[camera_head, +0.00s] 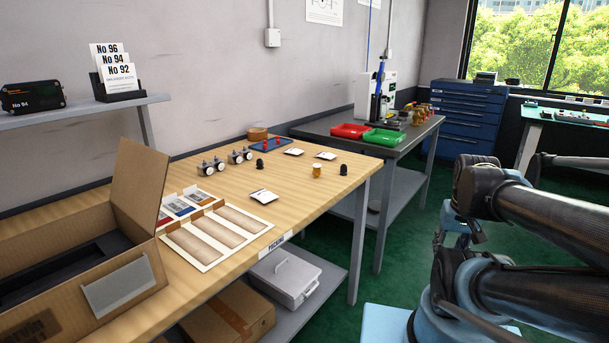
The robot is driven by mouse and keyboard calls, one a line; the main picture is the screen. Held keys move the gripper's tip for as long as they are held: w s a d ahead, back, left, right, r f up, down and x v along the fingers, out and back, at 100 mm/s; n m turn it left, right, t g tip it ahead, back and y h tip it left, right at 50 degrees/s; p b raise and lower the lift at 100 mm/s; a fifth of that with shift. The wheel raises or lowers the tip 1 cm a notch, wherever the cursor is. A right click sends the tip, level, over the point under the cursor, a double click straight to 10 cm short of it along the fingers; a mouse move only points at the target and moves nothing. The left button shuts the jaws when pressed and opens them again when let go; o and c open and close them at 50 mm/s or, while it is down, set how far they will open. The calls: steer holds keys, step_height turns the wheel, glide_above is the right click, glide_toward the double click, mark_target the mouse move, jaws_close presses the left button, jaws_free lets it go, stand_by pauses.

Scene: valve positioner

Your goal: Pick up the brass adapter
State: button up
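A small brass-coloured cylindrical fitting (317,171), which looks like the brass adapter, stands upright on the wooden packing table towards its right end. A small black knob-like part (343,170) stands just to its right, apart from it. A white card lies behind it. My arm's dark links fill the right side of the view, well away from the fitting and beyond the table's right edge. I cannot make out my gripper's fingertips among these dark parts. Nothing touches the brass fitting.
An open cardboard box (75,275) and a sectioned tray (218,262) take up the table's left part. Two metal valve-like units (210,165) stand further back.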

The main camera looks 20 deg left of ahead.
steer(key=shift+o, duration=0.3)
steer(key=shift+a, duration=0.1)
steer(key=shift+o, duration=1.2)
steer(key=shift+s+r, duration=0.2)
steer(key=w+a+r+m, duration=0.3)
steer(key=w+a+r, duration=0.2)
steer(key=w+r, duration=0.3)
step_height(320, 180, up, 19)
steer(key=m+g+y, duration=0.2)
steer(key=m+g, duration=0.1)
steer(key=m, duration=1)
glide_above(317, 165)
steer(key=w+d, duration=0.1)
steer(key=d, duration=0.2)
steer(key=a+f, duration=0.1)
steer(key=f, duration=0.4)
steer(key=a+f, duration=0.1)
steer(key=f, duration=0.5)
steer(key=a+f, duration=0.1)
steer(key=f, duration=0.4)
steer(key=shift+s+f, duration=0.3)
steer(key=shift+f, duration=0.1)
jaws_close()
